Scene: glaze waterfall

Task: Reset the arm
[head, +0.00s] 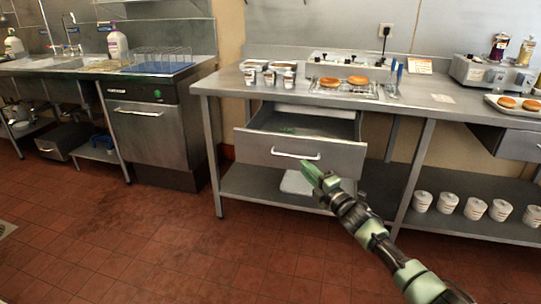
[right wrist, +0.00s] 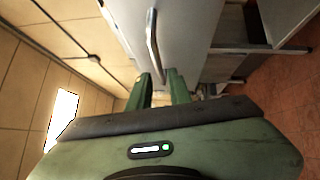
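My right arm (head: 375,235) reaches in from the lower right of the head view. Its green gripper (head: 312,172) is just in front of the open drawer (head: 275,150), close to the right end of the drawer's handle (head: 296,155). In the right wrist view the two green fingers (right wrist: 160,88) stand apart with nothing seen held between them. The handle (right wrist: 153,45) runs along the pale drawer front beyond the fingertips; whether they touch it I cannot tell. My left gripper is not in view.
The steel table (head: 440,108) carries cups (head: 270,75), a tray of doughnuts (head: 345,88) and a machine (head: 490,75). Several white tubs (head: 475,208) stand on its lower shelf. A sink counter with a dishwasher (head: 145,125) is at left. The tiled floor (head: 150,245) in front is clear.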

